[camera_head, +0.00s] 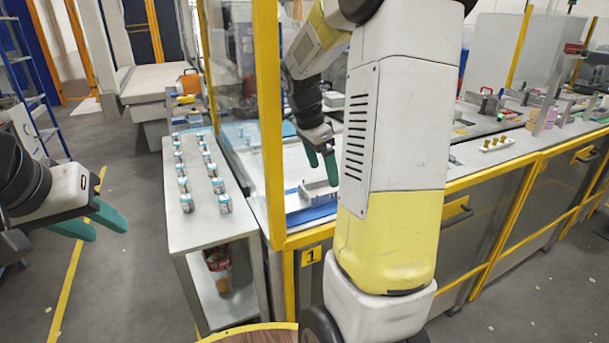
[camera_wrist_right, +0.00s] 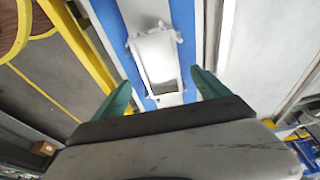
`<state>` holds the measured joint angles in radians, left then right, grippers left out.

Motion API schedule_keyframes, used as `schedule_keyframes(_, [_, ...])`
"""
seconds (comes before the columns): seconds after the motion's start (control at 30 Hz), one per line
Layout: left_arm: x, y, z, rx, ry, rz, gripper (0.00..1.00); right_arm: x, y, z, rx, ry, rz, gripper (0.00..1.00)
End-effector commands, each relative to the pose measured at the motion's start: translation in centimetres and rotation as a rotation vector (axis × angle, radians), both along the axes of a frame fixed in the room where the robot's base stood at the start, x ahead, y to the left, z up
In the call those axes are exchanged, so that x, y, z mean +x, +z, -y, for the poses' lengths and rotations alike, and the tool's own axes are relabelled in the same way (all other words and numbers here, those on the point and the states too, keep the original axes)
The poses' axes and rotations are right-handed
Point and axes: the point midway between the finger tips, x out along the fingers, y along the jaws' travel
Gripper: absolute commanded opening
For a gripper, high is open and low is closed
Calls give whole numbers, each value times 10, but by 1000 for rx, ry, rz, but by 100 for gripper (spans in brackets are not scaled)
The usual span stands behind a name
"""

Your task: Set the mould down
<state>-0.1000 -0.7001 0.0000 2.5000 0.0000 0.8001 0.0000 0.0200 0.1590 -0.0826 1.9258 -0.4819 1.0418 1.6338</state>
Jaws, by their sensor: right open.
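The mould is a light grey, box-like frame (camera_wrist_right: 158,58) on a blue surface (camera_wrist_right: 182,14) in the right wrist view. In the head view the mould (camera_head: 318,191) sits on the blue mat (camera_head: 312,212) inside the yellow-framed station. My right gripper (camera_head: 324,178) is open, its green fingers pointing down just above and beside the mould. In the right wrist view the fingers of my right gripper (camera_wrist_right: 160,92) stand apart on both sides of the mould's near end, with no visible contact. My left gripper (camera_head: 107,227) is at the left over the floor, empty, its two green fingers apart.
A grey side table (camera_head: 205,232) with two rows of small cans (camera_head: 219,186) stands left of the station. A yellow post (camera_head: 268,110) and clear panels border the station. Several brass-coloured pieces (camera_head: 495,142) stand on the counter at right.

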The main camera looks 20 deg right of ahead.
Motion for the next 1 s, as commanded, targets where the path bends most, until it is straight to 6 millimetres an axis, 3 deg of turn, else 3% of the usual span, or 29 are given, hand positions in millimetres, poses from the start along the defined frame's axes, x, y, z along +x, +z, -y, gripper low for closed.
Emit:
schedule_keyframes(0.2, [0,0,0,0,0,0,36,0,45,-13,0,3,4,85])
schedule_keyframes(0.4, [0,0,0,0,0,0,36,-1,66,-18,0,1,1,85])
schedule_keyframes(1.0, [0,0,0,0,0,0,36,-2,70,-19,0,1,-1,85])
